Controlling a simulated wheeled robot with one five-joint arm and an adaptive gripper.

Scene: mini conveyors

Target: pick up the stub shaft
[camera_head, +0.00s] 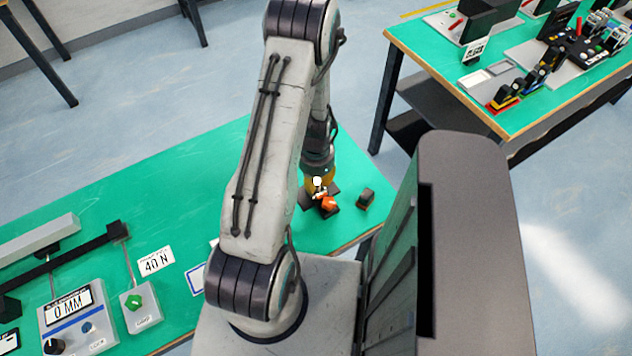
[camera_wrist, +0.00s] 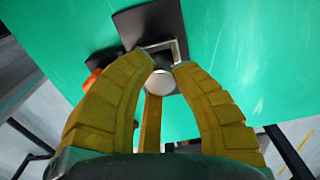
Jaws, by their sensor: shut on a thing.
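My gripper (camera_wrist: 158,72) has yellow ribbed fingers, closed in around a pale grey round-ended piece that looks like the stub shaft (camera_wrist: 160,83). Most of the piece's length is hidden by the fingers or not visible. In the head view my gripper (camera_head: 318,184) is low over the near right part of the green table, and a small whitish piece (camera_head: 317,181) shows at its fingers. A dark fixture with a pale metal edge (camera_wrist: 181,50) lies just beyond the fingertips; I cannot tell whether the shaft touches it.
An orange part (camera_head: 328,203) sits right beside my gripper, and a small dark block (camera_head: 366,198) stands to its right.

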